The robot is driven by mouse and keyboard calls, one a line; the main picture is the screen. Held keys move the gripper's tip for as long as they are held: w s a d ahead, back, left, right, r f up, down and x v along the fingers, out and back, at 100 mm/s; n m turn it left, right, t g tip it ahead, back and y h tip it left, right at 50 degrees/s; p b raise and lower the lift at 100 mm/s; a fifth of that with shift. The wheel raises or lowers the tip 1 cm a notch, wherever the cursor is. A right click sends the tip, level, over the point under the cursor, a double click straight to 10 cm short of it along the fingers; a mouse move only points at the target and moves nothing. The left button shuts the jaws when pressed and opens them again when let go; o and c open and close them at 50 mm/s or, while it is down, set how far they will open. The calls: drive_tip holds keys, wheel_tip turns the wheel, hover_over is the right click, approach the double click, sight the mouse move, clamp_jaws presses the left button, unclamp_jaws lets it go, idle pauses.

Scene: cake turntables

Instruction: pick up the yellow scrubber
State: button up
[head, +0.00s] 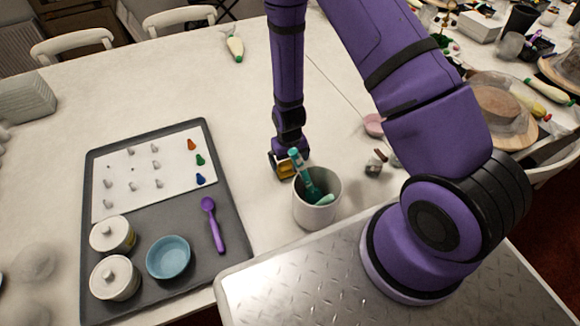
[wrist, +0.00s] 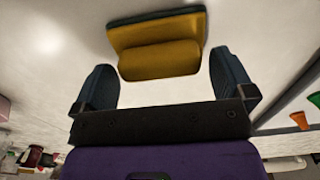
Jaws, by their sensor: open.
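The fingers are open, with a gap visible on each side of the scrubber. In the head view my gripper (head: 283,165) is low over the white table, and a bit of the scrubber (head: 287,170) shows there. Much of the scrubber is hidden by the gripper in the head view.
A white cup (head: 317,211) holding teal-handled tools stands just right of the gripper. A dark tray (head: 232,230) with a blue bowl (head: 168,258), lidded pots and a purple spoon (head: 214,224) lies left. The table behind the gripper is mostly clear.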

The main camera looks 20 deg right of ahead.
drive_tip(key=shift+f, duration=0.2)
drive_tip(key=c, duration=0.8)
drive_tip(key=shift+r, duration=0.1)
drive_tip(key=shift+c, duration=0.2)
wheel_tip(320, 180, up, 18)
idle(0.4)
